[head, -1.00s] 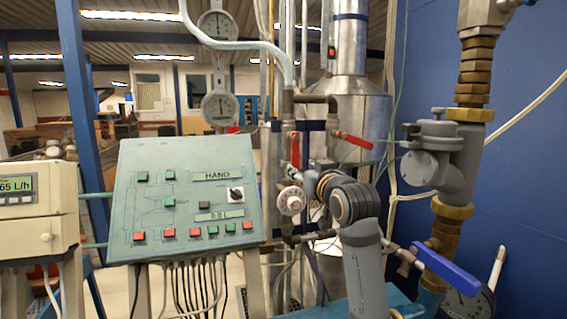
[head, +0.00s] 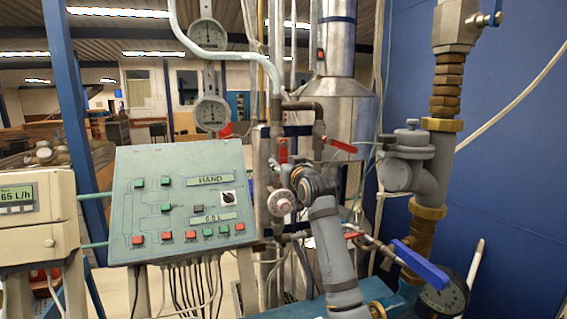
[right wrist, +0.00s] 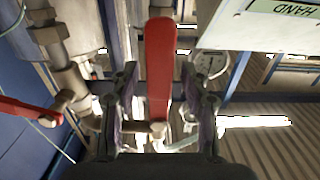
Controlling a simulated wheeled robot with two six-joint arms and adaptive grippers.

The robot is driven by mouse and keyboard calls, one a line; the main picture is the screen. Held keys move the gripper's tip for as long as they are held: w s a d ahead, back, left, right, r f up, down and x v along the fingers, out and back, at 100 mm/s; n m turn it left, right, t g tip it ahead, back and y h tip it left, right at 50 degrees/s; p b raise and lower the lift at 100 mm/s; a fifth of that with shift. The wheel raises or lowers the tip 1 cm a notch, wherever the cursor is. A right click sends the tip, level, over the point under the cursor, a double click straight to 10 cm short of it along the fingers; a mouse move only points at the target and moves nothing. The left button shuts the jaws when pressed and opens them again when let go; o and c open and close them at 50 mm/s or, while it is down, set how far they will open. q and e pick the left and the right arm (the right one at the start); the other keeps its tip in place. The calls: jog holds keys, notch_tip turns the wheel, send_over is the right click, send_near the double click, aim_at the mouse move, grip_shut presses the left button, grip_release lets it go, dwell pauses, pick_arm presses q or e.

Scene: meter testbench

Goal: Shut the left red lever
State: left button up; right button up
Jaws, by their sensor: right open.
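The left red lever (head: 283,150) hangs upright on the pipework right of the control panel. In the right wrist view, which is upside down, this lever (right wrist: 159,65) stands between the two fingers of my right gripper (right wrist: 160,112). The fingers are open, one on each side, with visible gaps to the lever. In the head view my right gripper (head: 297,168) is small and partly hidden by my own wrist, close to the lever. A second red lever (head: 340,145) sticks out to the right, slanted; it also shows in the right wrist view (right wrist: 28,110). My left gripper is out of view.
The green control panel (head: 180,200) stands to the left. A round valve knob (head: 281,203) sits just below the left lever. A blue-handled valve (head: 420,264) and a gauge (head: 445,295) are at lower right. Pipes crowd the area around the gripper.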

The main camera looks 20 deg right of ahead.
jog(key=shift+c, duration=0.6)
jog(key=c, duration=0.5)
grip_shut()
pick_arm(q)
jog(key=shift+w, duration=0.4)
